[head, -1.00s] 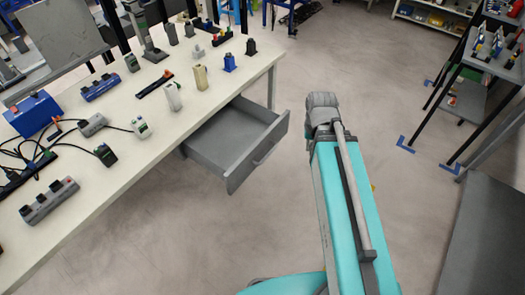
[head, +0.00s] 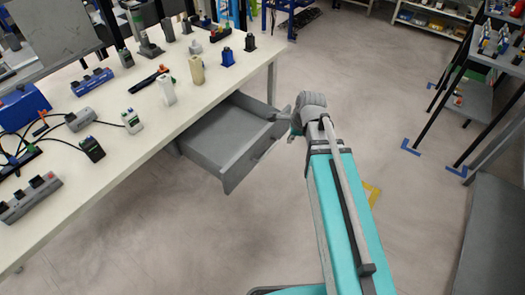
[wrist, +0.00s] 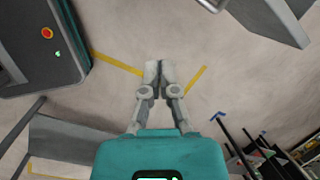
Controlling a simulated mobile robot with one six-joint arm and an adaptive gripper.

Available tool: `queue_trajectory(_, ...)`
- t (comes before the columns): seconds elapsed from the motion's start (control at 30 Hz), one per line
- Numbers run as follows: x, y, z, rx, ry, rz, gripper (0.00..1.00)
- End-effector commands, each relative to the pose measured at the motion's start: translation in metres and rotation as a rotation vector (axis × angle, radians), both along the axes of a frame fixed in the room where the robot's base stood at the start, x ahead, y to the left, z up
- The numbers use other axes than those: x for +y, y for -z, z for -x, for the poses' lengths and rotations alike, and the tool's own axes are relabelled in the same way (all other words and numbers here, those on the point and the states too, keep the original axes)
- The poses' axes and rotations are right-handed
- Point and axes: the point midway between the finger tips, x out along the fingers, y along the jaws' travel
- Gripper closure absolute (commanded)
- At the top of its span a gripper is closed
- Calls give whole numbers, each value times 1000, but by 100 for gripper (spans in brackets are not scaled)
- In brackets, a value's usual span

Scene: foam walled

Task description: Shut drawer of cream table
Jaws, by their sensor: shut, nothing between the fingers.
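The cream table (head: 150,140) runs along the left of the head view. Its grey drawer (head: 228,165) is pulled well out toward the right, and its inside looks empty. A bar handle is on the drawer's front. My arm's end is just right of the drawer front in the head view, with the fingers hidden there. In the wrist view my gripper (wrist: 158,70) is shut and empty above bare floor. A grey panel (wrist: 270,18) at the top right of that view looks like part of the drawer, apart from the fingers.
Chargers, cables and several bottle-like items (head: 167,90) stand on the tabletop. A dark shelf rack (head: 475,90) is at the right, with blue floor marks (head: 410,147) by its legs. The floor (head: 350,80) between table and rack is open.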

Motion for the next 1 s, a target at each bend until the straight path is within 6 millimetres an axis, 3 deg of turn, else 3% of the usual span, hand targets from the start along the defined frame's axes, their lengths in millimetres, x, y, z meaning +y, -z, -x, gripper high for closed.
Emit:
queue_trajectory(0.1, 7, 16, -11, 22, 173, -58, 100)
queue_trajectory(0.4, 20, 33, -29, 79, 504, -174, 100)
queue_trajectory(1.0, 23, 34, -32, 97, 581, -203, 100)
